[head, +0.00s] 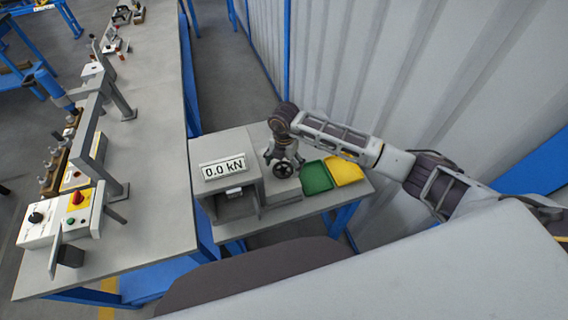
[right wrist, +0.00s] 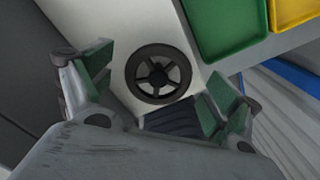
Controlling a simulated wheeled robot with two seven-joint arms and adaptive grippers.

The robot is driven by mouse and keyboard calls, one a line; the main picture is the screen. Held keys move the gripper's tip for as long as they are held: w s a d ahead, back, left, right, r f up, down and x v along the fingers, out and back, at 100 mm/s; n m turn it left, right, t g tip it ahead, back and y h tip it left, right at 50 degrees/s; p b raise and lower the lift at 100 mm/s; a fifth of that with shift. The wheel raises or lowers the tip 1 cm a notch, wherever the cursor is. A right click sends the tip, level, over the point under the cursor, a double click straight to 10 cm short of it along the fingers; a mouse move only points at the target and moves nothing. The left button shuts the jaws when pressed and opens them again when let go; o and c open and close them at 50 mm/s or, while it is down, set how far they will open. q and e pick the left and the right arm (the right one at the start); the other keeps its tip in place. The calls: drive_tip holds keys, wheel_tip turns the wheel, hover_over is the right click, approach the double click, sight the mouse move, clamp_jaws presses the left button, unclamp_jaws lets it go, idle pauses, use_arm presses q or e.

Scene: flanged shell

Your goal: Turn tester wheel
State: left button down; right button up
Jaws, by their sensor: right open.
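The tester (head: 232,168) is a grey box with a "0.0 kN" display, standing on a small table. Its wheel (head: 284,169) is black with spokes and sits on the right part of the tester. In the right wrist view the wheel (right wrist: 159,74) lies ahead of my right gripper, between the lines of its two fingers. My right gripper (head: 283,160) is right over the wheel in the head view. In the right wrist view my right gripper (right wrist: 153,88) has its green-padded fingers spread wide, with nothing between them gripped. My left gripper is not in view.
A green tray (head: 316,178) and a yellow tray (head: 345,170) lie to the right of the tester on the small table (head: 300,210). A long workbench (head: 160,200) with control boxes stands at the left. A corrugated wall (head: 430,80) rises behind my right arm.

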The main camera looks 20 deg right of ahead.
drive_tip(key=shift+f, duration=0.15)
drive_tip(key=c, duration=1)
